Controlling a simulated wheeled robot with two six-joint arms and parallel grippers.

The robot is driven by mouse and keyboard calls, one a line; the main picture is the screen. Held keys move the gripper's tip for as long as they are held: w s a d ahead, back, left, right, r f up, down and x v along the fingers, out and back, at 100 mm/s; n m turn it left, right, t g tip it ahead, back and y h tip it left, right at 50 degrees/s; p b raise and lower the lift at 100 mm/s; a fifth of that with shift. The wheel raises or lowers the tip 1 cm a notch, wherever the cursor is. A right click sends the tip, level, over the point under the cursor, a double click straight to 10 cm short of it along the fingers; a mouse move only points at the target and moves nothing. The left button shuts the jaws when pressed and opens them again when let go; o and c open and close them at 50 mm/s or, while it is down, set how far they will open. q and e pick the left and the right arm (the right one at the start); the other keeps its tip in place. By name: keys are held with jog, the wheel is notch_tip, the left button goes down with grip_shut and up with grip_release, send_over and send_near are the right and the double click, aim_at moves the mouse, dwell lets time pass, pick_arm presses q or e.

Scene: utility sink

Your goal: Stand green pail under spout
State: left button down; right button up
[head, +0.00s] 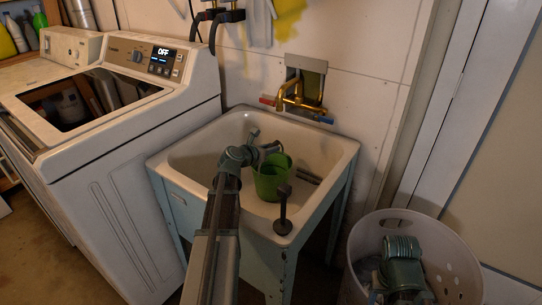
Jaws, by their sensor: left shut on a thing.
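The green pail (267,185) is in the white sink basin (190,157), roughly upright, toward the front right of the middle. I cannot tell whether its bottom touches the basin floor. My left gripper (267,148) is shut on the pail at its upper edge; the wrist hides part of the fingers. The brass tap with its spout (281,104) is on the wall behind the sink. The pail stands in front of and below the spout, nearer to me.
A dark upright item (283,208) stands on the sink's front right rim. A white washer (120,150) stands close on the left. A pale basket (463,262) is at the lower right, with a green ribbed shape over its opening. The basin's left part is clear.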

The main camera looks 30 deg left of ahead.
pick_arm(q)
jog(key=shift+f, duration=0.35)
pick_arm(e)
jog(key=shift+f, duration=0.4)
pick_arm(q)
jog(key=shift+f, duration=0.15)
jog(key=c, duration=0.7)
grip_release()
pick_arm(e)
jog(key=shift+f, duration=0.1)
pick_arm(q)
jog(key=shift+r, duration=0.25)
jog(key=p+v, duration=0.4)
jog(key=v, duration=0.8)
pick_arm(e)
notch_tip(320, 180, up, 4)
jog(key=shift+r, duration=0.2)
pick_arm(q)
jog(key=shift+f, duration=0.1)
